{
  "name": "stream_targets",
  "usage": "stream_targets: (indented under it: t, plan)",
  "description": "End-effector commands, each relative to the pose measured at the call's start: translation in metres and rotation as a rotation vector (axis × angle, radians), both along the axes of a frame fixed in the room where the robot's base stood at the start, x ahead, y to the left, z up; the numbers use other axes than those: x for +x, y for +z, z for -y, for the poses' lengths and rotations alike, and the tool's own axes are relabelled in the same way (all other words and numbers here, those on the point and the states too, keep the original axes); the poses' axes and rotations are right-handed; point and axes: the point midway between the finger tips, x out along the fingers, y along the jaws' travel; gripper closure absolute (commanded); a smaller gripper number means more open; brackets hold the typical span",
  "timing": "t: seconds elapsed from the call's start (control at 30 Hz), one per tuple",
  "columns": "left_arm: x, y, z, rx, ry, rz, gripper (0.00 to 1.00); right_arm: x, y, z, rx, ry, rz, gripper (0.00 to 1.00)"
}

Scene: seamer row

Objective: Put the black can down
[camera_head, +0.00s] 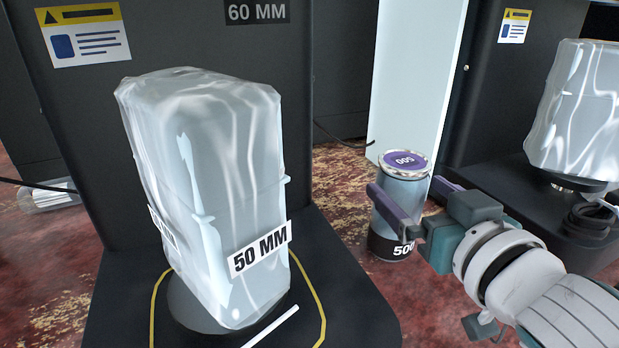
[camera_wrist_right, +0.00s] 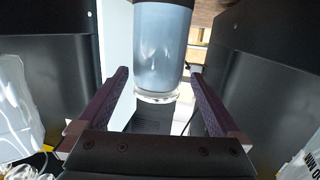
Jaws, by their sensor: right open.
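The can (camera_head: 404,194) has a grey-blue body, a purple lid marked 500 and a black band marked 500 round its lower end. In the head view it is upright between two dark machines, with red worn floor behind it. I cannot tell what its base rests on. My right gripper (camera_head: 403,186) is open, with its purple fingers at either side of the can. In the right wrist view the can (camera_wrist_right: 161,50) is between and beyond the fingertips, with a gap on each side. Part of its body is hidden by a finger in the head view. My left gripper is not in view.
A plastic-wrapped block (camera_head: 215,190) labelled 50 MM stands on the left machine's dark base. Another wrapped block (camera_head: 580,110) stands on the right machine. A pale upright panel (camera_head: 412,85) is just behind the can. A clear object (camera_head: 48,196) lies on the floor far left.

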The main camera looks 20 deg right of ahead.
Motion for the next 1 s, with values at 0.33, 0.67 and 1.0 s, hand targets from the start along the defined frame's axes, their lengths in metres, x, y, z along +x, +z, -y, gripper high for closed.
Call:
stream_targets:
  t: [0.33, 0.67, 1.0]
  plan:
    - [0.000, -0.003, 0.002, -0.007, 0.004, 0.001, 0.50, 0.039, 0.003, 0.010, -0.003, 0.000, 0.000, 0.00]
    - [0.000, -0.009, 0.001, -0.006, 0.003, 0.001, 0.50, 0.068, 0.000, 0.017, -0.001, -0.001, -0.003, 0.00]
    - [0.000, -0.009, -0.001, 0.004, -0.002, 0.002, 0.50, 0.067, 0.000, 0.017, 0.000, -0.001, -0.003, 0.20]
